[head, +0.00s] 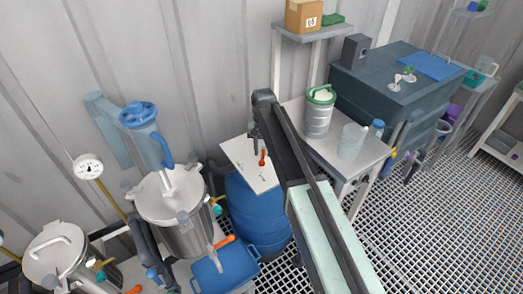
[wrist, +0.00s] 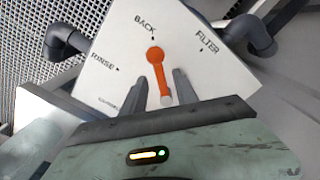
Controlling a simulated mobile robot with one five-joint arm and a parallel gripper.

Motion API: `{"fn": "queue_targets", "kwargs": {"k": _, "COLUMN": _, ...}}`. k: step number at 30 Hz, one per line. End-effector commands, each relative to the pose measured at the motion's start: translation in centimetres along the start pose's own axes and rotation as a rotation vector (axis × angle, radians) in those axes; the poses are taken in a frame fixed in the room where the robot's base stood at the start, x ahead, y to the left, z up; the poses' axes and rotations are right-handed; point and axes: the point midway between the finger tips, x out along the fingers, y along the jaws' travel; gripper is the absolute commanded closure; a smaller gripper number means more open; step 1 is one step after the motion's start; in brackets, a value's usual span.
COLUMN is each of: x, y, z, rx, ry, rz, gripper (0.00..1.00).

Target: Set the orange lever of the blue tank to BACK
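The orange lever (wrist: 158,72) lies on a white panel (wrist: 190,25) marked BACK, FILTER, RINSE and a fourth label, too blurred to read. Its round end is just below the BACK mark. Its other end has a pale grey tip. My gripper (wrist: 160,88) is open, with one finger on each side of the lever's lower part and gaps between. In the head view the lever (head: 262,158) stands out on the panel above the blue tank (head: 258,215), close to my gripper's end; my arm hides part of the panel and tank.
A grey table (head: 355,160) holding a green-handled canister (head: 319,112) is at right. Dark pipe elbows (wrist: 62,40) flank the panel.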

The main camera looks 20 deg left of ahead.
Motion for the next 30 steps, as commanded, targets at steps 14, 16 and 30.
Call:
{"fn": "queue_targets", "kwargs": {"k": 14, "x": -6.7, "y": 0.1, "z": -0.1, "rx": 0.001, "ry": 0.002, "rz": 0.001, "gripper": 0.65}}
{"fn": "queue_targets", "kwargs": {"k": 16, "x": -6.5, "y": 0.1, "z": -0.1, "rx": 0.001, "ry": 0.002, "rz": 0.001, "gripper": 0.65}}
{"fn": "queue_targets", "kwargs": {"k": 30, "x": -6.4, "y": 4.9, "z": -1.7, "rx": 0.067, "ry": 0.002, "rz": 0.002, "gripper": 0.65}}
